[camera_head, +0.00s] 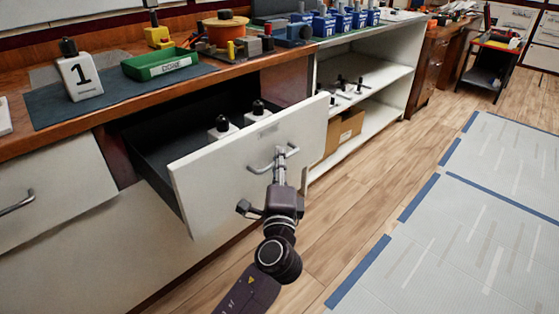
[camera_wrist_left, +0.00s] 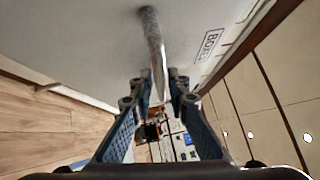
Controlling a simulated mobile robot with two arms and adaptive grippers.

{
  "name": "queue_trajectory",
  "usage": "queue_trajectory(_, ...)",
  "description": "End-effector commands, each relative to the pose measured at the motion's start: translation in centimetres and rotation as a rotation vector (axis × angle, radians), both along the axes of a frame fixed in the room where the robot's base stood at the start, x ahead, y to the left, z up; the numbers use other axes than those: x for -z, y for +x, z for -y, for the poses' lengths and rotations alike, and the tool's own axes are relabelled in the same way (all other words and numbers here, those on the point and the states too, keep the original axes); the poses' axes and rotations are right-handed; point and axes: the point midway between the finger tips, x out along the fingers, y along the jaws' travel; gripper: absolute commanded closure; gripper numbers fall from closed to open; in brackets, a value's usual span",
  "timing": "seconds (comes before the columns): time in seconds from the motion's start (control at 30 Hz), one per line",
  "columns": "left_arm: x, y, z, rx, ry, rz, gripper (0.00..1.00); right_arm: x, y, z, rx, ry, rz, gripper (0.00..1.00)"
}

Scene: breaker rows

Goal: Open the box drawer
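The box drawer (camera_head: 235,158) is pulled well out of the wooden counter, and its dark inside shows. Its white front carries a metal bar handle (camera_head: 262,167). In the left wrist view the handle (camera_wrist_left: 153,40) runs between my fingers, and a "BOXES" label (camera_wrist_left: 209,44) shows on the front. My left gripper (camera_head: 280,168) is at the handle; its narrow fingers look closed around the bar (camera_wrist_left: 160,90). White blocks with black knobs (camera_head: 222,127) stand inside the drawer. My right gripper is not in view.
On the counter (camera_head: 130,60) stand a block marked 1 (camera_head: 79,78), a green tray (camera_head: 160,63) and several tools. A closed drawer (camera_head: 45,190) is at the left. A white shelf (camera_head: 365,80) stands at the right. The floor (camera_head: 350,215) in front is clear.

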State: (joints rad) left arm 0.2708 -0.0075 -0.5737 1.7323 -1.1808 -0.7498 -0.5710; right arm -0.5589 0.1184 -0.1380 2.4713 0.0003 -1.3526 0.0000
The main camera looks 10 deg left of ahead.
Motion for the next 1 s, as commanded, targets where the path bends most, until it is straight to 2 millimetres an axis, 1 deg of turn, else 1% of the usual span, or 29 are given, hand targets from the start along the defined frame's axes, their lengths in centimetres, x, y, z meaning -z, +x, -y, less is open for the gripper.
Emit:
queue_trajectory(0.07, 0.1, -0.4, 0.1, 0.001, 0.000, 0.000, 0.85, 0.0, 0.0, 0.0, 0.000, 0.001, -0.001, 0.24)
queue_trajectory(0.17, 0.3, -1.5, 0.2, 0.002, 0.000, -0.002, 0.85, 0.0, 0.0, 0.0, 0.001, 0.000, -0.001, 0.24)
queue_trajectory(0.27, 0.6, -3.4, 0.4, 0.002, -0.002, -0.002, 0.85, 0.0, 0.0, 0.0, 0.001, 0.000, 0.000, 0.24)
queue_trajectory(0.5, 1.3, -8.4, 1.0, 0.001, 0.000, -0.005, 0.85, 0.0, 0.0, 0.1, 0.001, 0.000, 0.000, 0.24)
queue_trajectory(0.6, 1.4, -9.9, 1.1, 0.000, 0.000, -0.004, 0.85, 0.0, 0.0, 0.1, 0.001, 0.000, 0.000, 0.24)
queue_trajectory(0.7, 1.6, -11.0, 1.3, 0.000, 0.001, -0.003, 0.85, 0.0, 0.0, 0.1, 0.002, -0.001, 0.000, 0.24)
queue_trajectory(0.8, 1.6, -11.6, 1.3, 0.000, 0.000, -0.002, 0.85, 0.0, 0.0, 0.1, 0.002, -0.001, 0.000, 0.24)
queue_trajectory(1.0, 1.6, -11.8, 1.3, 0.000, 0.000, -0.001, 0.85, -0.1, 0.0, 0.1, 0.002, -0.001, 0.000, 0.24)
